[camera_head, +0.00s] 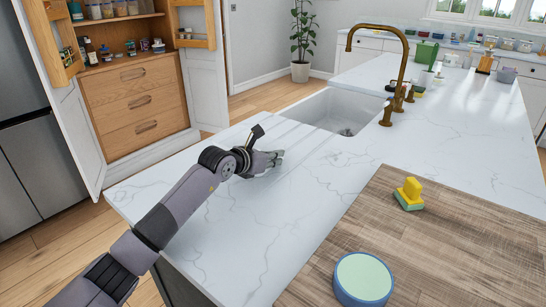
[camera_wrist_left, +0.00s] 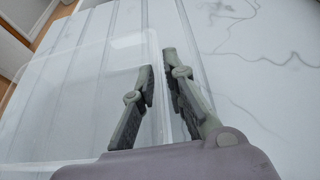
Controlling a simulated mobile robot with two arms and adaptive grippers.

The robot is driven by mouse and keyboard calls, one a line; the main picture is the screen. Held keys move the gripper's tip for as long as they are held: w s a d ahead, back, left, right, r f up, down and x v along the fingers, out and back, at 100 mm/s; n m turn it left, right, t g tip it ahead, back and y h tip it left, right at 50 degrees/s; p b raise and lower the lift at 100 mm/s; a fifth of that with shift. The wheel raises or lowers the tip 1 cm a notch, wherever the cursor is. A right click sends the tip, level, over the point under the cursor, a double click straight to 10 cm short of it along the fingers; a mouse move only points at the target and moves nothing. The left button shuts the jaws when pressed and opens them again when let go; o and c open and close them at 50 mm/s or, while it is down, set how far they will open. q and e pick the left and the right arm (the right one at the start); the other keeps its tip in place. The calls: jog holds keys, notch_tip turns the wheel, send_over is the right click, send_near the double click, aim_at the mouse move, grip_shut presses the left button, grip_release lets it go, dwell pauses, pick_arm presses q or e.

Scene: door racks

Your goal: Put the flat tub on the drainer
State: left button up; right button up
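The flat tub (camera_wrist_left: 85,100) is clear and see-through; in the left wrist view it covers much of the left half. I cannot make it out in the head view. It appears over the drainer (camera_wrist_left: 128,17), the grooved counter strip beside the sink, also in the head view (camera_head: 290,123). I cannot tell whether the tub touches it. My left gripper (camera_head: 279,155) is low over the counter there. In the left wrist view its fingers (camera_wrist_left: 160,62) are a little apart, on either side of the tub's right wall, with a narrow gap showing. My right gripper is not in view.
The white sink (camera_head: 335,108) with a brass faucet (camera_head: 378,32) lies beyond the drainer. A wooden board (camera_head: 440,240) at the right bears a yellow-green sponge item (camera_head: 410,193) and a round blue-rimmed container (camera_head: 363,278). The marble counter (camera_head: 270,225) nearby is clear.

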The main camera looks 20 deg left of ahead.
pick_arm(q)
jog(key=shift+o, duration=1.1)
jog(key=shift+r, duration=0.25)
jog(key=shift+s+a+r+p, duration=0.15)
jog(key=shift+s+p, duration=0.15)
jog(key=shift+p, duration=0.2)
jog(key=p+v, duration=0.3)
jog(key=v, duration=0.6)
jog(key=shift+s+a, duration=0.15)
jog(key=shift+s, duration=0.2)
jog(key=shift+p+v, duration=0.3)
jog(key=shift+v, duration=0.5)
